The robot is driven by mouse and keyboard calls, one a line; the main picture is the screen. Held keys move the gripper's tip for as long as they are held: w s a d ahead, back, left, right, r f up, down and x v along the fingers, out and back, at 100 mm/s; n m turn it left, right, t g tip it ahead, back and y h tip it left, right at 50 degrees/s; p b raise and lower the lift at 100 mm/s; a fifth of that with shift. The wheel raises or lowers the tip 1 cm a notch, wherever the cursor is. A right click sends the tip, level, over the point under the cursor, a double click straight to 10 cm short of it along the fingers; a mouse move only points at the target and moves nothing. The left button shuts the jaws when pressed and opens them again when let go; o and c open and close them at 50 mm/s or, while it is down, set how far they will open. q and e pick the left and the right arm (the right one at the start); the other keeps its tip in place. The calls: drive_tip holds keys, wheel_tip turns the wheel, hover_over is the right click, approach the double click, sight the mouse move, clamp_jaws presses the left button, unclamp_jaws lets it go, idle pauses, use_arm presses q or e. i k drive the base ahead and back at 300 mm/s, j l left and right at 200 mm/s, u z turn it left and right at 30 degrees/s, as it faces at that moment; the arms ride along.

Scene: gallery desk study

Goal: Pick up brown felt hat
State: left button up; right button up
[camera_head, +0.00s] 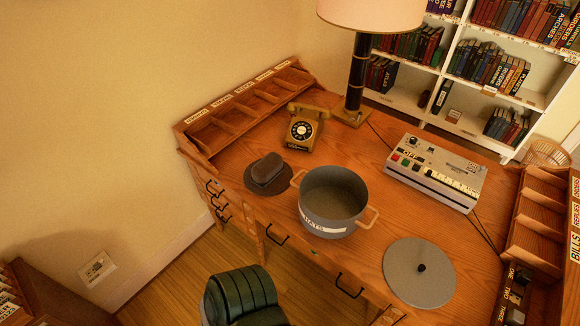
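The brown felt hat (267,170) lies on the wooden desk (350,138), left of centre, near the desk's front edge. It looks dark brown, with a rounded crown and a flat, wide brim resting on the desk. A grey pot (333,203) with two light handles stands just right of the hat, and a label on its front seems to read "HATS". Neither of my grippers is in view, and nothing covers the hat.
A gold rotary phone (303,130) and a lamp (358,75) stand behind the hat and pot. A grey control box (435,172) and a round lid (419,272) are to the right. A green chair (242,297) stands before the desk. Sorting racks (245,100) line the back left edge.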

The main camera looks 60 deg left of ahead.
sight(270, 175)
drive_tip(key=u, duration=2.3)
